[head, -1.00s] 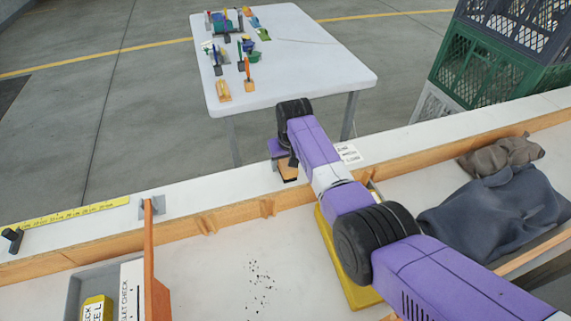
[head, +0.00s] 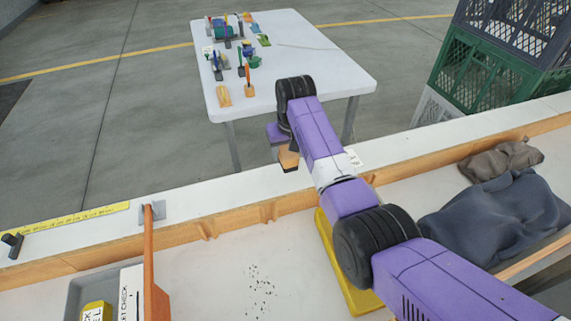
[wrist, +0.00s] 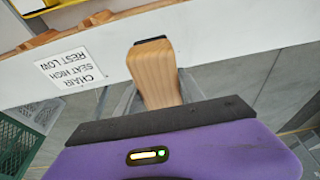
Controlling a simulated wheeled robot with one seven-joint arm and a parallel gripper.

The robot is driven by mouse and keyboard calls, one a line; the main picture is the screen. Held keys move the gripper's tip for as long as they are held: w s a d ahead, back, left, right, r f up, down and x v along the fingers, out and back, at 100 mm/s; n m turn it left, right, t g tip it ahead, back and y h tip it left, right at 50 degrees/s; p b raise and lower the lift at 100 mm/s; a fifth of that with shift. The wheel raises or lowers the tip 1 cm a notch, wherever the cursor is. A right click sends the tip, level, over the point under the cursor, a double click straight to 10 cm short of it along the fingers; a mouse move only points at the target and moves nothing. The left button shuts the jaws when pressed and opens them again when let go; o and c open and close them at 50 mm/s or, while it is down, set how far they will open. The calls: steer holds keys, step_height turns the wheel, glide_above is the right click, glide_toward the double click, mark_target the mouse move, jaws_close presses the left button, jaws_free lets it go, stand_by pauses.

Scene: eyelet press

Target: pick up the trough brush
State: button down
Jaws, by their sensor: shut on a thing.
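The trough brush shows in the wrist view as a pale wooden piece (wrist: 154,72) with a dark far end, sticking out from my gripper (wrist: 156,98). My gripper is shut on it. The bristles cannot be made out, and most of my gripper is hidden behind my wrist in the head view.
A white ledge (head: 100,224) with a wooden rail runs below my arm. A label card (wrist: 75,67) lies on it. A white table (head: 320,75) with several small tools stands beyond. Green and grey crates (head: 490,60) stand at right, near dark cloth (head: 500,215).

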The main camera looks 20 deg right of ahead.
mark_target(286, 146)
step_height(286, 146, up, 13)
steer(key=b, duration=0.1)
steer(key=shift+r, duration=0.1)
